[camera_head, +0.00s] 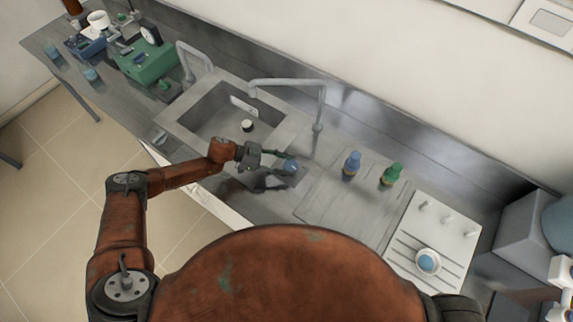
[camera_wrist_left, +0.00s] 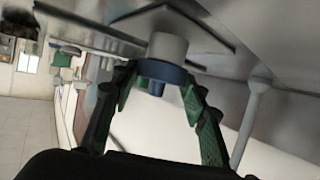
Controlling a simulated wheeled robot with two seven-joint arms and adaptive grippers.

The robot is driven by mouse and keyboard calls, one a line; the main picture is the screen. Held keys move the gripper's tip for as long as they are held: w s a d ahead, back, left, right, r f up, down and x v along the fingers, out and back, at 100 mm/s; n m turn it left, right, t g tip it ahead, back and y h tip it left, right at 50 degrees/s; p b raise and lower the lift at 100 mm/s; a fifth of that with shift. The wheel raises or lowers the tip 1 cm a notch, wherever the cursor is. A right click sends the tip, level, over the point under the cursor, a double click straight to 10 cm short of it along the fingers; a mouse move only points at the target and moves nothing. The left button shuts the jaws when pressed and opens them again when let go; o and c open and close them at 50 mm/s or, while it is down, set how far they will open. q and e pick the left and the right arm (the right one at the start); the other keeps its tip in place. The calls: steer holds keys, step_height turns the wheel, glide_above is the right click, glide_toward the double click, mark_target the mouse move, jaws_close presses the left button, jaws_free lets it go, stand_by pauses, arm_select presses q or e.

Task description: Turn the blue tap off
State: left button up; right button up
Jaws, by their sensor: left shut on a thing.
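The blue tap (camera_head: 291,166) shows in the head view at the front right corner of the sink. My left gripper (camera_head: 278,162) reaches over the counter to it, with its fingers at the tap. In the left wrist view the blue part of the tap (camera_wrist_left: 161,71) sits below a grey cylinder, between the green-padded fingers of the left gripper (camera_wrist_left: 158,83). The left gripper is shut on the tap. The fingers partly cover the tap, so its exact turn angle is hard to tell.
A sink basin (camera_head: 213,124) with a small dark-and-white object lies left of the tap. A grey faucet (camera_head: 300,84) arches behind it. A white rack (camera_head: 440,222) is farther right.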

arm_select(q)
steer(key=o, duration=1.2)
steer(key=shift+c, duration=0.2)
steer(key=v, duration=1.2)
steer(key=shift+a, duration=0.1)
